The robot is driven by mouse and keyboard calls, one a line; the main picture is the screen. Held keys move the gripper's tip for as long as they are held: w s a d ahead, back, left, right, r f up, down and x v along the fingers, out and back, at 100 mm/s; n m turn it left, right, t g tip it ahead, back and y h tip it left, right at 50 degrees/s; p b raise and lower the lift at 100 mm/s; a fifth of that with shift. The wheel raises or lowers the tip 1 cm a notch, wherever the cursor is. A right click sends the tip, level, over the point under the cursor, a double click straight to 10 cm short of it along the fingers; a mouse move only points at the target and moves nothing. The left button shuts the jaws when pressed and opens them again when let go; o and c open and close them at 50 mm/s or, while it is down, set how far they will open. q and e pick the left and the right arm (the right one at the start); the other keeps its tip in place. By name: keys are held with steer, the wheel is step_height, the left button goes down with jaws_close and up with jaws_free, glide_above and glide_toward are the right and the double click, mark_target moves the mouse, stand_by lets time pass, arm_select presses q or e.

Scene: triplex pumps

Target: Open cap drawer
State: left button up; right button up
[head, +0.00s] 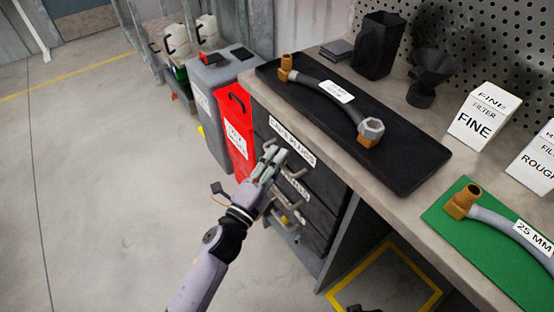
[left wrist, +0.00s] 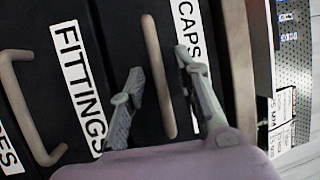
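The caps drawer, with a white label (head: 293,140) reading CAPS/PLUGS, is the top one in a dark drawer unit under the bench. It looks closed. Its pale bar handle (left wrist: 155,75) lies beside the CAPS label (left wrist: 188,28) in the left wrist view. My left gripper (head: 274,154) is at the front of this drawer. In the left wrist view, its two fingers (left wrist: 158,62) are apart, one on each side of the handle. I cannot tell whether they touch it. My right gripper is not clearly visible.
The FITTINGS drawer (left wrist: 80,85) is directly below. A red bin (head: 235,130) and a grey bin (head: 214,78) stand left of the drawers. The bench holds a black mat (head: 420,172) with a hose (head: 330,92). The floor at left is clear.

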arm_select(q)
steer(key=shift+w+d, duration=0.1)
steer(key=shift+w, duration=0.1)
jaws_close()
stand_by(0.3)
stand_by(0.5)
